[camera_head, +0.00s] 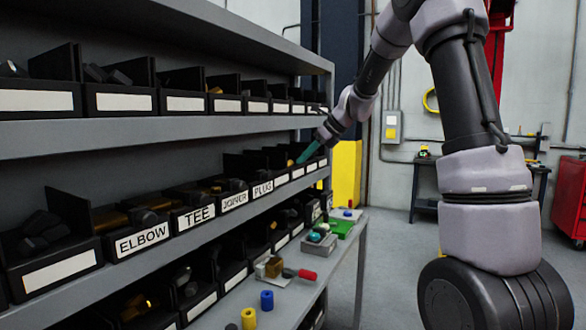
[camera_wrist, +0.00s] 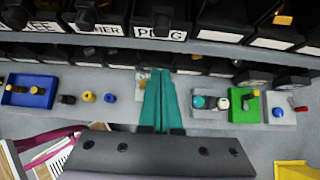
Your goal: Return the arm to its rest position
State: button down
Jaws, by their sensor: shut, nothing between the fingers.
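My gripper (camera_head: 305,155) has teal fingers and is at the far part of the middle shelf, in front of the small bins there. In the wrist view the gripper (camera_wrist: 160,73) has its two fingers together with nothing between them. The fingers point toward the bin labelled PLUG (camera_wrist: 158,33), over the workbench. I cannot tell whether they touch anything.
The shelf rack (camera_head: 230,120) holds rows of black bins. The bench (camera_head: 340,262) below carries a red-handled valve (camera_head: 302,274), a blue cylinder (camera_head: 267,300), a yellow cylinder (camera_head: 249,318) and a green block (camera_wrist: 246,105). Open floor (camera_head: 390,270) lies right of the bench.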

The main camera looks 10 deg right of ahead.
jog(key=s+d+r+n+h, duration=0.1)
jog(key=s+r+n, duration=0.2)
jog(key=s, duration=0.3)
jog(key=s+d+r+n, duration=0.2)
jog(key=s+r+n, duration=0.1)
jog(key=s, duration=0.2)
jog(key=s+d+f+n+t+h, duration=0.1)
jog(key=s+d+n+h, duration=0.1)
jog(key=s+n, duration=0.5)
jog(key=s+d+n+t+h, duration=0.1)
jog(key=s+n, duration=0.7)
jog(key=s, duration=0.8)
jog(key=shift+d+f+h, duration=0.4)
jog(key=shift+d+h, duration=0.2)
jog(key=shift+d, duration=0.45)
